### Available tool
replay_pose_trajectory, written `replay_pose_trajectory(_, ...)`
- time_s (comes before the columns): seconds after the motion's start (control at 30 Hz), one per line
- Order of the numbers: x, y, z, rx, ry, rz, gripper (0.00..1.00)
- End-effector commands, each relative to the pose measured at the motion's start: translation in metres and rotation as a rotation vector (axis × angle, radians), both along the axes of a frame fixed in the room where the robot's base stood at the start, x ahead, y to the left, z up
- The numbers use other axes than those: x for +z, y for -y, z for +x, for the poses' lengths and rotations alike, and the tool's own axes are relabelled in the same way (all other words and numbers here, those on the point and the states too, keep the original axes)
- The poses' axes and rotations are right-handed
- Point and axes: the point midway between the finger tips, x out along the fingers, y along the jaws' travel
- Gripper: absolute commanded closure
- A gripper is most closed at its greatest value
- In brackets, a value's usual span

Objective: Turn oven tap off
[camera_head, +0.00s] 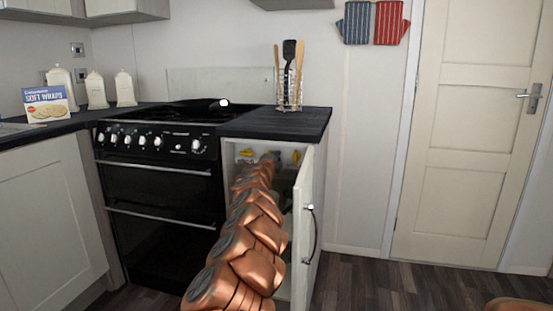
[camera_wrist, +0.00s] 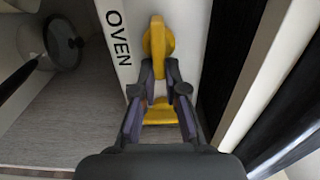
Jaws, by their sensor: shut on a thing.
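The yellow oven tap (camera_wrist: 158,42) is on a white panel marked OVEN (camera_wrist: 118,38) in the wrist view. My gripper (camera_wrist: 159,78) is shut on the tap, with one finger on each side of it. A lower yellow part (camera_wrist: 160,114) shows between the fingers; its link to the upper part is hidden by them. In the head view my arm reaches into the open cabinet (camera_head: 319,200) right of the oven, and the gripper is mostly hidden. Yellow parts show inside at left (camera_head: 246,153) and right (camera_head: 296,156) of my arm.
The cabinet door (camera_head: 306,225) stands open close to the right of my arm. The black oven (camera_head: 160,190) is at the left. A rounded pot-like thing (camera_wrist: 35,42) shows at the wrist view's upper left. Utensils (camera_head: 290,75) stand on the counter above.

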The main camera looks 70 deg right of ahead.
Motion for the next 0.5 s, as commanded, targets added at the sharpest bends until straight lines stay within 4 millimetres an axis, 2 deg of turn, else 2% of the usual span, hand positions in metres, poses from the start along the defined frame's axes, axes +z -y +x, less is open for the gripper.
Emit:
replay_pose_trajectory(0.03, -0.0019, -0.005, 0.0171, 0.031, -0.008, 0.005, 1.0)
replay_pose_trajectory(0.13, -0.0012, -0.0052, 0.0174, 0.032, -0.008, 0.004, 1.0)
replay_pose_trajectory(0.17, -0.0009, -0.0052, 0.0175, 0.032, -0.008, 0.003, 0.85)
replay_pose_trajectory(0.3, -0.0003, -0.0053, 0.018, 0.032, -0.009, 0.001, 0.71)
replay_pose_trajectory(0.37, 0.0, -0.0054, 0.018, 0.032, -0.008, 0.002, 0.65)
replay_pose_trajectory(0.5, 0.0005, -0.003, 0.0108, 0.02, -0.006, 0.001, 0.64)
